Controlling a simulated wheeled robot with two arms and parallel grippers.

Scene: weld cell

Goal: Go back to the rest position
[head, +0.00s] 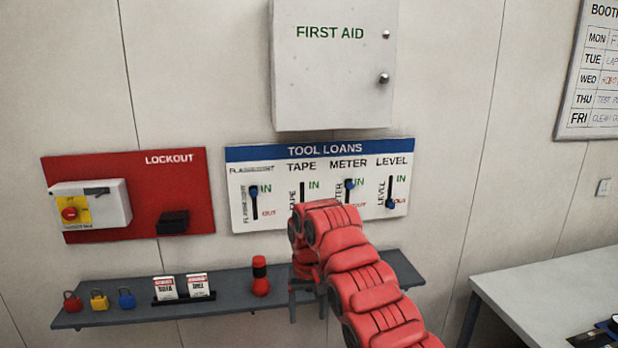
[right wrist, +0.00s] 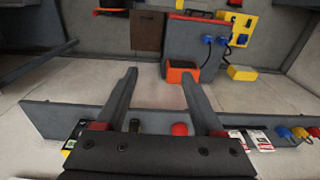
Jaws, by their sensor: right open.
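My right arm reaches up from the lower right in the head view, and its gripper (head: 308,305) hangs in front of the grey shelf (head: 110,318). In the right wrist view the gripper (right wrist: 158,75) has its two fingers wide apart with nothing held between them. A red and black flashlight (head: 260,276) stands on the shelf just left of the gripper, apart from it. A red round thing (right wrist: 180,129) shows beyond the gripper's base in the right wrist view. My left gripper is in neither view.
The tool loans board (head: 318,222) is on the wall above the shelf; the arm hides its tape knob. A lockout board (head: 190,190) hangs left, a first aid cabinet (head: 333,80) above. Padlocks (head: 99,299) and tags (head: 197,285) sit on the shelf. A table (head: 545,285) stands right.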

